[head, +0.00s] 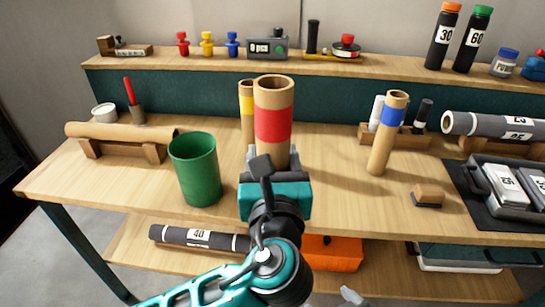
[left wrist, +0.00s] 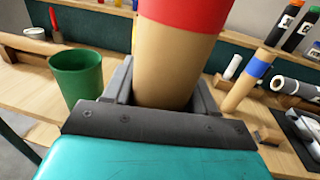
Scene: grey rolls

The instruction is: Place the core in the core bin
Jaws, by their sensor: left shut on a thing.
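A cardboard core with a red band (head: 273,123) stands upright in my left gripper (head: 268,163), whose jaws are shut around its lower part. In the left wrist view the jaws grip the core (left wrist: 165,75) from both sides. Its lower end is hidden behind the gripper, so I cannot tell whether it touches the table. A green open bin (head: 195,170) stands on the table left of the gripper, apart from the held core; it also shows in the left wrist view (left wrist: 77,76).
A yellow-banded core (head: 246,104) stands behind the held one. A blue-banded core (head: 386,135) leans slightly at right. A brown roll (head: 120,130) rests on a wooden cradle at left. A wooden block (head: 428,195) and a black tray (head: 470,190) lie at right.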

